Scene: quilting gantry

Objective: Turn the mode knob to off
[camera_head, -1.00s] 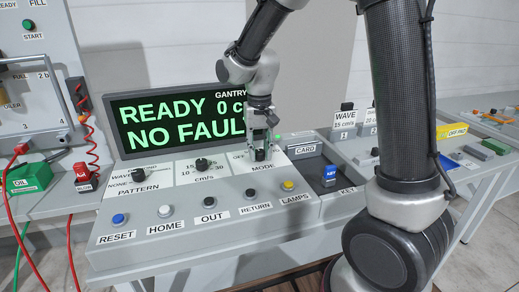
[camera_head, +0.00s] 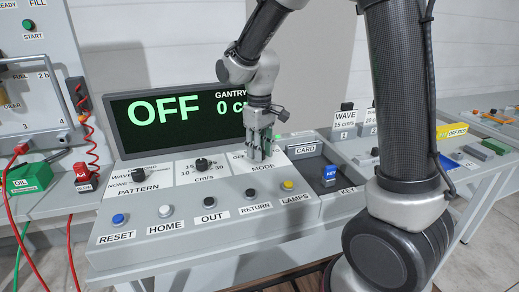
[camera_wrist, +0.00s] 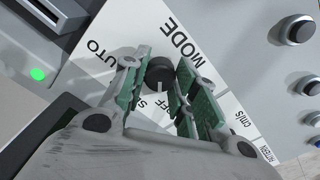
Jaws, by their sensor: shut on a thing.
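The mode knob (camera_wrist: 160,72) is a small black round knob on a white label plate marked MODE. In the wrist view it sits between the green-padded fingertips of my gripper (camera_wrist: 160,82), which is shut on it. A white pointer line on the knob points toward the partly covered OFF lettering. In the head view my gripper (camera_head: 260,152) comes down on the MODE plate (camera_head: 262,168) and hides the knob. The display (camera_head: 180,118) reads OFF in large green letters.
The pattern knob (camera_head: 139,175) and speed knob (camera_head: 202,164) are left of my gripper. A row of buttons, with blue reset (camera_head: 118,218) and yellow lamps (camera_head: 288,185), lies in front. A blue key (camera_head: 330,172) stands at the right. A lit green lamp (camera_wrist: 37,74) shows in the wrist view.

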